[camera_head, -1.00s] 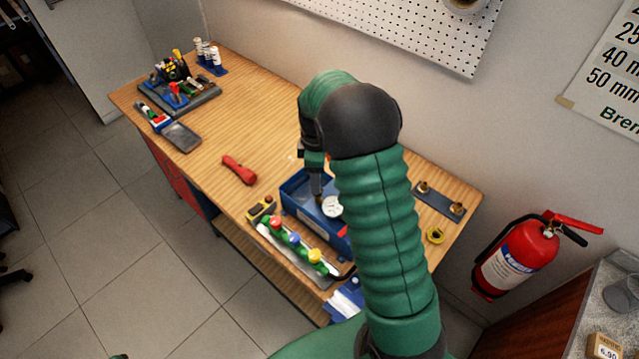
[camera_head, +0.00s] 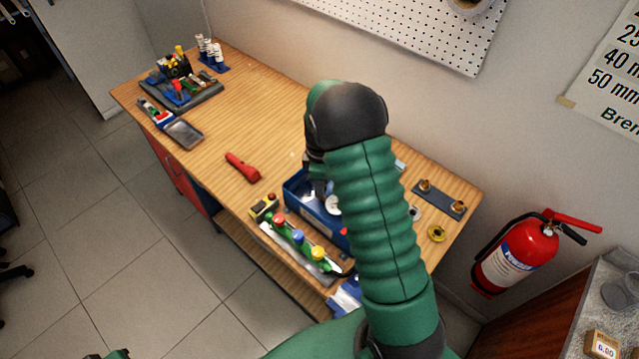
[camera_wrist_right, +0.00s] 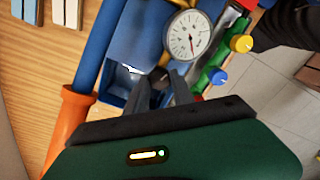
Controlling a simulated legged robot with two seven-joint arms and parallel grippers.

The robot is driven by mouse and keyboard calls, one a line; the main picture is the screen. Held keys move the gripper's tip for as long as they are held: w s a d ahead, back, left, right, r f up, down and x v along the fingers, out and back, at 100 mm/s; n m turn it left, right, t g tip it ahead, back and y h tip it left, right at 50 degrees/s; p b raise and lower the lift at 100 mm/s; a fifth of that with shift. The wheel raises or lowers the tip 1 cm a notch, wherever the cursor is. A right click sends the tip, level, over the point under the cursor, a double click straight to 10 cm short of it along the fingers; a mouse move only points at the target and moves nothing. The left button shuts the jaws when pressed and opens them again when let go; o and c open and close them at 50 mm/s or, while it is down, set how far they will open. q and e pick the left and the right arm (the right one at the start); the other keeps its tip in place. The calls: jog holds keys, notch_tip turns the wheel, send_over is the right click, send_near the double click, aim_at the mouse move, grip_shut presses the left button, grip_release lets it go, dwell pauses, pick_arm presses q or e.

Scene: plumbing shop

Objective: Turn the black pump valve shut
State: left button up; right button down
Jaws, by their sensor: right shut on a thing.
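The blue test pump (camera_head: 335,236) stands on the bench under my right arm, partly hidden by it. Its white round gauge (camera_wrist_right: 188,35) shows clearly in the wrist view, beside the fingers. A blue lever with an orange grip (camera_wrist_right: 72,120) runs along the left of the wrist view. My right gripper (camera_wrist_right: 161,83) is down at the pump, its dark fingers on either side of a small dark part. I take this to be the black pump valve; it is mostly hidden, and its turn position cannot be told.
A rack with red, blue and yellow valve knobs (camera_head: 298,237) stands at the bench's front edge, close to the pump. A red tool (camera_head: 242,167) lies to the left. A plate with brass fittings (camera_head: 438,198) is at the right. The bench's (camera_head: 245,110) middle is mostly clear.

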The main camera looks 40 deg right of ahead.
jog(key=shift+d, duration=0.15)
jog(key=m, duration=0.3)
jog(key=shift+r+m, duration=0.1)
jog(key=shift+m, duration=0.3)
jog(key=m, duration=0.4)
jog(key=shift+m, duration=0.3)
jog(key=m+p, duration=0.1)
jog(key=m, duration=0.3)
jog(key=shift+m, duration=1.9)
jog(key=c, duration=1.1)
grip_release()
